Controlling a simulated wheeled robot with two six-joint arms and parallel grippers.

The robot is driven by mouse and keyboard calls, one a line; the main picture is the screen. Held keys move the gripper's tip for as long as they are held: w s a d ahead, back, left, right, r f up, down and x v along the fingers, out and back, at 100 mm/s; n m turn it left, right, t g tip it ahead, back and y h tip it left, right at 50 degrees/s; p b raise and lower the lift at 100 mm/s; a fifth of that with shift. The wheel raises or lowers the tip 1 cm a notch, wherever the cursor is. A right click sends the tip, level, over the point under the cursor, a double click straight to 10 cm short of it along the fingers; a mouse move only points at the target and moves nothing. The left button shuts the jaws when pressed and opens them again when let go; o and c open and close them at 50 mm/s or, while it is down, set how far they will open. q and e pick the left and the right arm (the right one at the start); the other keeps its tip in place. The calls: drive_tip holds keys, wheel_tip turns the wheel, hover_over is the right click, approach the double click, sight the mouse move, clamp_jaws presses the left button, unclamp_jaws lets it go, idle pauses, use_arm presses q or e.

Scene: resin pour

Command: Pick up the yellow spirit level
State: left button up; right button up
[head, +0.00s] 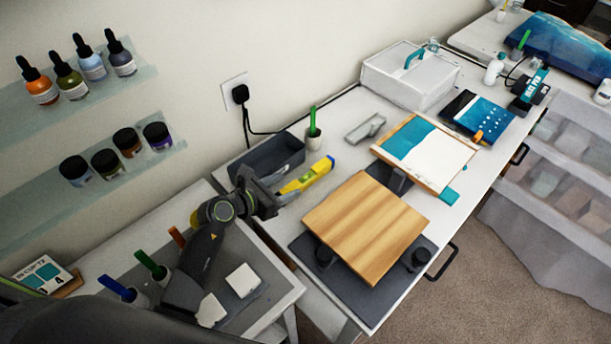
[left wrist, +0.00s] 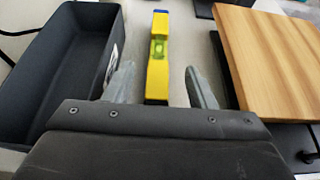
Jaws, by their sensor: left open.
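The yellow spirit level (head: 309,175) lies on the white bench between a dark tray and a wooden board. In the left wrist view the level (left wrist: 158,75) runs away from me, with its green vial facing up and a blue far end. My left gripper (head: 277,195) is at the near end of the level in the head view. In the left wrist view its two fingers (left wrist: 155,85) are apart, one on each side of the level's near part, with gaps visible. The near end is hidden behind the gripper body. My right gripper is not in view.
The dark tray (head: 254,172) stands close on the left of the level. The wooden board (head: 367,225) sits raised on supports over a dark mat (head: 372,297) to the right.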

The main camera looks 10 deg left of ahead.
sight(299, 181)
use_arm(q)
drive_tip(key=b+x, duration=0.1)
drive_tip(key=x, duration=0.1)
drive_tip(key=b+x, duration=0.2)
drive_tip(key=x, duration=0.1)
drive_tip(key=shift+a+f, duration=0.15)
drive_tip(key=shift+f, duration=0.1)
drive_tip(key=shift+w+d, duration=0.2)
drive_tip(key=shift+w, duration=0.1)
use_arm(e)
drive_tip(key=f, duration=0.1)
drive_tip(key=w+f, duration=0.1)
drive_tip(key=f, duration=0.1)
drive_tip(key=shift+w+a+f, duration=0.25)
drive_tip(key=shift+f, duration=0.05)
use_arm(q)
drive_tip(key=shift+s, duration=0.1)
clamp_jaws()
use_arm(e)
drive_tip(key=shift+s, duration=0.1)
use_arm(q)
drive_tip(key=shift+r, duration=0.2)
